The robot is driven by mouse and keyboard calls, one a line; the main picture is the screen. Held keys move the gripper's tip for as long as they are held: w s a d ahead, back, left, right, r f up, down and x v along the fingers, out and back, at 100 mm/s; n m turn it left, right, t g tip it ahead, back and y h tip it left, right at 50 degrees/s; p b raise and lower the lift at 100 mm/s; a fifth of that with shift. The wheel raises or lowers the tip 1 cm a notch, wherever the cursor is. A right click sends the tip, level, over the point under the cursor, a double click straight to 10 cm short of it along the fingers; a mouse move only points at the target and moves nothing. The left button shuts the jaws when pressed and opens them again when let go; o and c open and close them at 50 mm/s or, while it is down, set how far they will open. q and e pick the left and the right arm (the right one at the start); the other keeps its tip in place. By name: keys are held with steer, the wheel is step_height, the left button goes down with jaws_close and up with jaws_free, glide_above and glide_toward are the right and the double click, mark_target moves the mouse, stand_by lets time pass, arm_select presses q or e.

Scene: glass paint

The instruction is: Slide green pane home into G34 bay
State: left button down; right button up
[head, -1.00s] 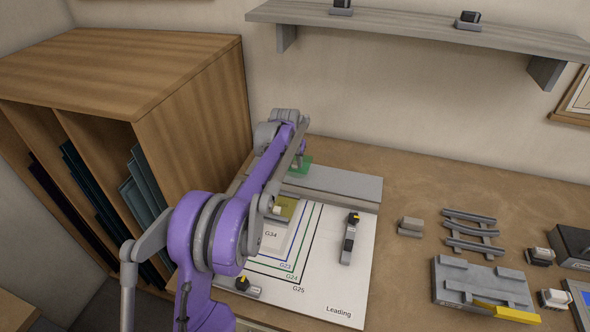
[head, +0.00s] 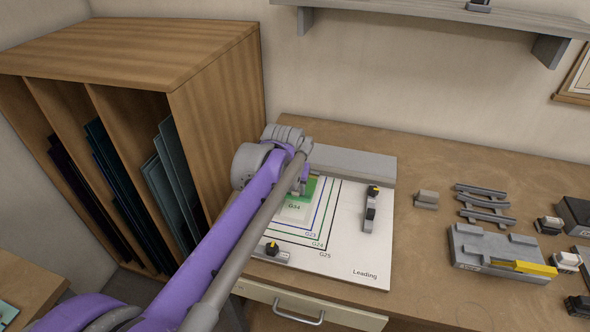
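The green pane (head: 311,187) shows in part at the upper left of the white layout board (head: 352,262), beside the grey bar (head: 352,166) along the board's back. The G34 bay (head: 294,211) is the innermost marked outline, just in front of the pane. My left gripper (head: 300,188) is over the pane's near side. My own arm hides much of the fingers and part of the pane, so I cannot tell whether they grip it. My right gripper is not in view.
Black-and-grey clamps stand on the board's right side (head: 371,208) and front left (head: 272,250). A wooden rack (head: 215,110) holding dark panes stands close at the left. Grey rails (head: 485,204) and a grey fixture with a yellow bar (head: 497,255) lie to the right.

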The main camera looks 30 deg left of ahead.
arm_select(q)
steer(key=s, duration=0.2)
steer(key=shift+s+d+f, duration=0.35)
steer(key=shift+d, duration=0.05)
steer(key=shift+b+x, duration=0.6)
steer(key=shift+x, duration=0.15)
step_height(320, 180, down, 3)
steer(key=shift+s+b, duration=0.15)
steer(key=shift+b, duration=1)
steer(key=shift+f, duration=0.6)
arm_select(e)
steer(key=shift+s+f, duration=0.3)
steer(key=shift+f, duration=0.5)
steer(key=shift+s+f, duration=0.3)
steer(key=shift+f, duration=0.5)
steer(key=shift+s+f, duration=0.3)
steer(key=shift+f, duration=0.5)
arm_select(q)
steer(key=shift+f, duration=0.1)
steer(key=shift+w+a, duration=0.65)
steer(key=shift+a, duration=0.4)
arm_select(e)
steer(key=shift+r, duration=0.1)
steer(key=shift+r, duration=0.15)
arm_select(q)
steer(key=c, duration=0.6)
jaws_free()
steer(key=shift+a, duration=0.1)
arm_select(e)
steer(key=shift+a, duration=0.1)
